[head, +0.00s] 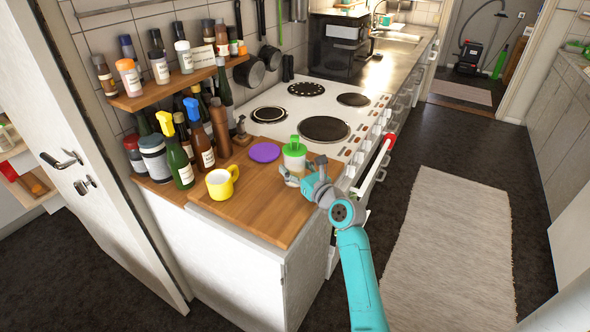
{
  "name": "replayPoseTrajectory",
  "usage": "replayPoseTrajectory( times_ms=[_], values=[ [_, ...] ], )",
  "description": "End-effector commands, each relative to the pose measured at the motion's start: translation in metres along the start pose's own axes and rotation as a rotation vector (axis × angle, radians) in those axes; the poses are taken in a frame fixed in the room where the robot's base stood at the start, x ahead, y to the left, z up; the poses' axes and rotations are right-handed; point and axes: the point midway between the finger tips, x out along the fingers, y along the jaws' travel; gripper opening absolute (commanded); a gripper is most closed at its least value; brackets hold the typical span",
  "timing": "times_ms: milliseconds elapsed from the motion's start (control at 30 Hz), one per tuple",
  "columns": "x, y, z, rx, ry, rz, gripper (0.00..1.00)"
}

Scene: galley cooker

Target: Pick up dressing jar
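The jar with a green lid and a pale body (294,157) stands upright on the wooden counter beside the cooker; I take it to be the dressing jar. My gripper (303,171) is at the jar's near right side, low over the counter. Its fingers look spread apart, one in front of the jar's base and one to its right. Whether either finger touches the jar cannot be told. The jar's lower part is partly hidden by the gripper.
A purple disc (264,152) lies just left of the jar, and a yellow mug (222,182) stands further left. Several bottles crowd the counter's back left. The white cooker (322,106) is behind. The counter's front (262,212) is clear.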

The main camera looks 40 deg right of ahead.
Motion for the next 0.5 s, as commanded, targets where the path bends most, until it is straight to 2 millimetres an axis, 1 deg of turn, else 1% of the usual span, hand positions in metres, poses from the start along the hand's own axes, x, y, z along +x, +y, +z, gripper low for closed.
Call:
replayPoseTrajectory(
  times_ms=[33,100,367,467,500],
  values=[
    [0.000,0.000,0.000,0.000,0.000,0.000,0.35],
    [0.000,0.000,0.000,0.000,0.000,0.000,0.20],
    [0.000,0.000,0.002,-0.001,-0.001,0.000,0.20],
    [0.000,0.000,0.010,-0.003,-0.003,0.000,0.20],
    [0.000,0.000,0.015,-0.002,-0.004,0.000,0.20]
  ],
)
